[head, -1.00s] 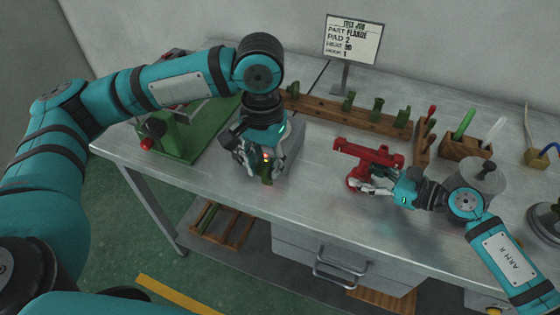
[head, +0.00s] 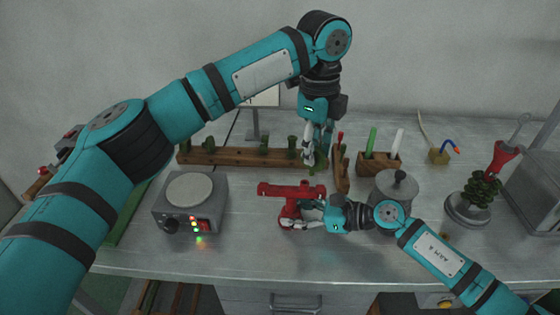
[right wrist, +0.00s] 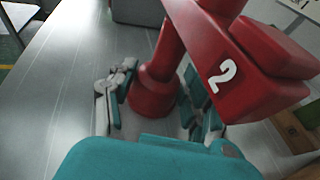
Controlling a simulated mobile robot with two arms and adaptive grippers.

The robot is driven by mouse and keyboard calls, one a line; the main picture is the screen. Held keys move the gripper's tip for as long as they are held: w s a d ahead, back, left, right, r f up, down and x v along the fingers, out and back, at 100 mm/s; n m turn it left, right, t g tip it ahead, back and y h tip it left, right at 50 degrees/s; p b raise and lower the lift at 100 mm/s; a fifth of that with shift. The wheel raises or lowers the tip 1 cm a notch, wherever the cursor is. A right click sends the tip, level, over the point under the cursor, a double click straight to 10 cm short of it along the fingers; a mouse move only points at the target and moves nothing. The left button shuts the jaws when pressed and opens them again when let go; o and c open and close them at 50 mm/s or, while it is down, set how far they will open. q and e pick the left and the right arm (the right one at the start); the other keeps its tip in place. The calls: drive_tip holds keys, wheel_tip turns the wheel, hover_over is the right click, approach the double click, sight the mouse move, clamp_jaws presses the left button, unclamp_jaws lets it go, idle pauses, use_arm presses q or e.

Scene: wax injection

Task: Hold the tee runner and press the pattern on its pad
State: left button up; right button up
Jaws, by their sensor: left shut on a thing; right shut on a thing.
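The red tee runner (head: 290,191) stands upright on the bench, its crossbar on top. In the right wrist view its block (right wrist: 245,75) bears a white 2. My right gripper (head: 304,215) is shut around its round stem, low down; both fingers also show in the right wrist view (right wrist: 157,102). My left gripper (head: 317,151) points down behind the runner's right end, shut on a small green pattern (head: 319,160). The pattern is mostly hidden by the fingers and appears apart from the runner. The exact gap to the pad cannot be judged.
A hot plate box (head: 190,203) with lit lamps stands left. A wooden rack (head: 225,157) with green patterns lies behind. A grey lidded pot (head: 394,188) stands close right of my right gripper. A wax tree (head: 483,190) stands far right. The front bench is clear.

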sight(323, 186)
drive_tip(key=shift+f, duration=0.1)
use_arm(q)
drive_tip(key=shift+d+f+m, duration=1.25)
drive_tip(key=shift+f+m, duration=0.15)
drive_tip(key=shift+f, duration=0.15)
drive_tip(key=shift+f, duration=0.6)
use_arm(e)
drive_tip(key=shift+s, duration=0.1)
idle(2.3)
use_arm(q)
drive_tip(key=o, duration=1.1)
drive_tip(key=shift+c, duration=0.2)
drive_tip(key=shift+o, duration=0.3)
drive_tip(key=o, duration=0.5)
drive_tip(key=shift+r, duration=0.15)
wheel_tip(323, 186, up, 7)
